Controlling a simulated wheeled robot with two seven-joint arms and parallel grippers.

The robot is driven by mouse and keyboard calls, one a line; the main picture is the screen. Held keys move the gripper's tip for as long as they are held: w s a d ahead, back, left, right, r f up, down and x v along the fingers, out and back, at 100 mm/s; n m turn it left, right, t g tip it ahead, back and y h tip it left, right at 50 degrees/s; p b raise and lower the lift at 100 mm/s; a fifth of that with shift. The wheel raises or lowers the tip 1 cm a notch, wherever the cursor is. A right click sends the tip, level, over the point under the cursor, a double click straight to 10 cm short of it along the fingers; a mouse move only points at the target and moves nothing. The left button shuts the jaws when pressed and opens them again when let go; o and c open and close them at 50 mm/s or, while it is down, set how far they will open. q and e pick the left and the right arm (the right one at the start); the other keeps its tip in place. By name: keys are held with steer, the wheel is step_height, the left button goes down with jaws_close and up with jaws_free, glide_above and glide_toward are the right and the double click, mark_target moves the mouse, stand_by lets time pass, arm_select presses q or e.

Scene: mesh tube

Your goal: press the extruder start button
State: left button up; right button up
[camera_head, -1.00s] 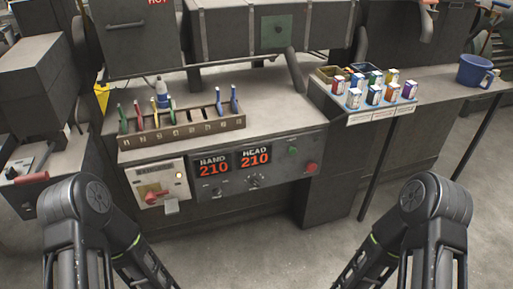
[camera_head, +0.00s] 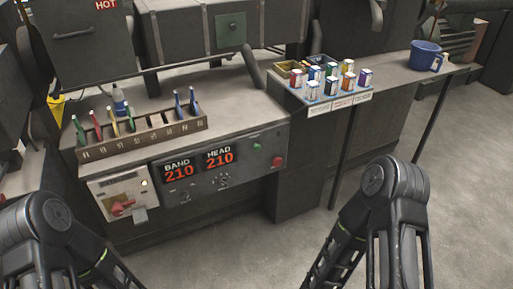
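The extruder's control panel (camera_head: 245,170) is on the front of the machine. It has a green button (camera_head: 257,146) near its upper right, with a red button (camera_head: 278,162) below and to the right of it. Two red displays on the panel read BAND 210 (camera_head: 178,170) and HEAD 210 (camera_head: 219,157). No label can be read beside the green button. My two arms show at the lower left and lower right, well short of the panel.
A grey box with a red rotary switch (camera_head: 122,207) is left of the displays. A slotted wooden rack (camera_head: 142,139) with coloured tools stands on the ledge above. The floor in front is clear.

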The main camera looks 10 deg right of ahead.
jaws_close()
stand_by(1.4)
